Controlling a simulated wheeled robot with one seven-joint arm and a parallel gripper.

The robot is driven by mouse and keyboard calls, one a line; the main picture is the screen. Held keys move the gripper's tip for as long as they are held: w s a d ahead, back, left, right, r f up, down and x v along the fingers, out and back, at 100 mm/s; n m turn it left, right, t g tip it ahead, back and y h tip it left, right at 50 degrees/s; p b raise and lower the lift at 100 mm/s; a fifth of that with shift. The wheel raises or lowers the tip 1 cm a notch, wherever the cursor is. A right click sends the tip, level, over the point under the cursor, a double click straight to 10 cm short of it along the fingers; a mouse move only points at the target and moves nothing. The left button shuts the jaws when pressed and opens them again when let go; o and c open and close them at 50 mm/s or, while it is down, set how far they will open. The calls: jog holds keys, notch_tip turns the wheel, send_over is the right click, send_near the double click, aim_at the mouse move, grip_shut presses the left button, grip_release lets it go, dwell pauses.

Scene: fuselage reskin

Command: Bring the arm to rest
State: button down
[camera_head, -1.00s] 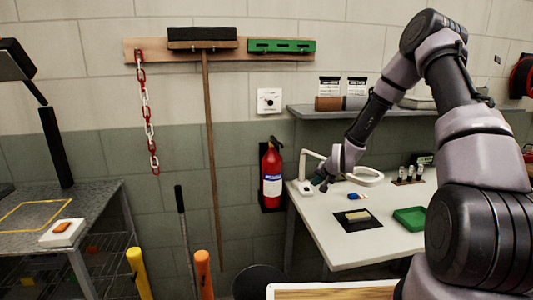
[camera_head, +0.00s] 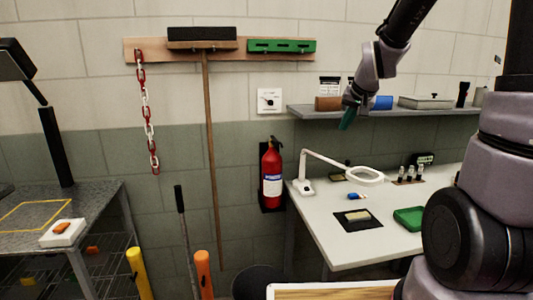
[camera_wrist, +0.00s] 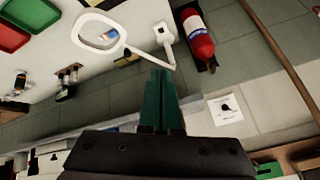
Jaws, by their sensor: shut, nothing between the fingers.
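My gripper (camera_head: 348,118) hangs in the air in front of the wall shelf, with its green fingers pointing down. In the wrist view its green fingers (camera_wrist: 159,100) lie side by side and are shut, with nothing between them. My arm is raised at the right of the head view, and part of it runs out of the top of the picture.
The wall shelf (camera_head: 400,112) with boxes and a blue roll (camera_head: 382,102) is close by my gripper. Below stand a white table (camera_head: 325,235), a ring magnifier lamp (camera_head: 366,174) and a green tray (camera_head: 409,218). A red extinguisher (camera_head: 272,175) hangs left.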

jog(key=s+r, duration=0.5)
jog(key=s, duration=0.6)
jog(key=s+d+r+y, duration=0.1)
jog(key=s+r, duration=0.4)
jog(key=s, duration=0.7)
jog(key=shift+r+m, duration=0.3)
jog(key=shift+m, duration=0.1)
